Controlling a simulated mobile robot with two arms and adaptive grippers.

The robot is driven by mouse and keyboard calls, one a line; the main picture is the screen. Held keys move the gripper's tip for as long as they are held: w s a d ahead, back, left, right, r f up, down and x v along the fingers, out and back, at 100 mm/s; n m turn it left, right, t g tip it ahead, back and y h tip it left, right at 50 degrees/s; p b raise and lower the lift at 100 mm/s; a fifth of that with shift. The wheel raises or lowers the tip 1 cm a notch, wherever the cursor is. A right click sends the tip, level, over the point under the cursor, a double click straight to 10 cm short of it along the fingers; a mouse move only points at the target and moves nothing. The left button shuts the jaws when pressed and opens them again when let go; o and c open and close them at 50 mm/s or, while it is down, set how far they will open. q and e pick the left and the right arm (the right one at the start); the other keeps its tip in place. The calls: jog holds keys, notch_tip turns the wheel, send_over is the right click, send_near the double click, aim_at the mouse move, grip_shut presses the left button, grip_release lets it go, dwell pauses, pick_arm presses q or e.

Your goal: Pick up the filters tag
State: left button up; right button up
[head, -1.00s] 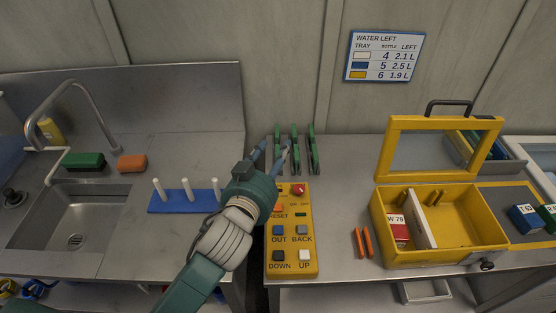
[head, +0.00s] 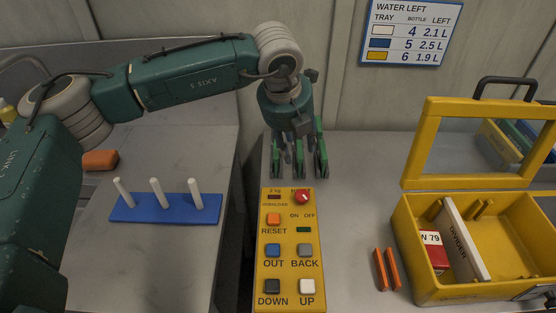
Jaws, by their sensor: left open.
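My left gripper (head: 297,152) points down at the back of the worktop. It is open, over the row of green upright pieces (head: 321,158), and partly hides them. I cannot tell whether its fingers touch any of them. I see no tag that reads "filters" in the head view; one may be hidden behind the gripper or among the green pieces.
A yellow button panel (head: 288,238) lies in front of the green pieces. Two orange sticks (head: 386,269) lie right of it. An open yellow case (head: 470,290) stands at the right. A blue peg base (head: 165,213) and an orange block (head: 99,160) are at the left.

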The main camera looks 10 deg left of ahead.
pick_arm(q)
jog(key=w+a+r+n+y, duration=0.1)
jog(key=w+a+r+y, duration=0.1)
jog(key=a, duration=0.3)
jog(key=p, duration=0.1)
send_over(274, 156)
jog(key=shift+t, duration=0.4)
notch_tip(274, 156, down, 4)
jog(key=shift+f, duration=0.1)
jog(key=shift+w+f, duration=0.15)
jog(key=shift+f, duration=0.15)
jog(key=p+x, duration=0.2)
jog(key=x, duration=0.3)
jog(key=shift+a+p, duration=0.1)
jog(key=shift+p, duration=0.25)
jog(key=shift+w+f, duration=0.1)
jog(key=shift+f, duration=0.1)
grip_shut()
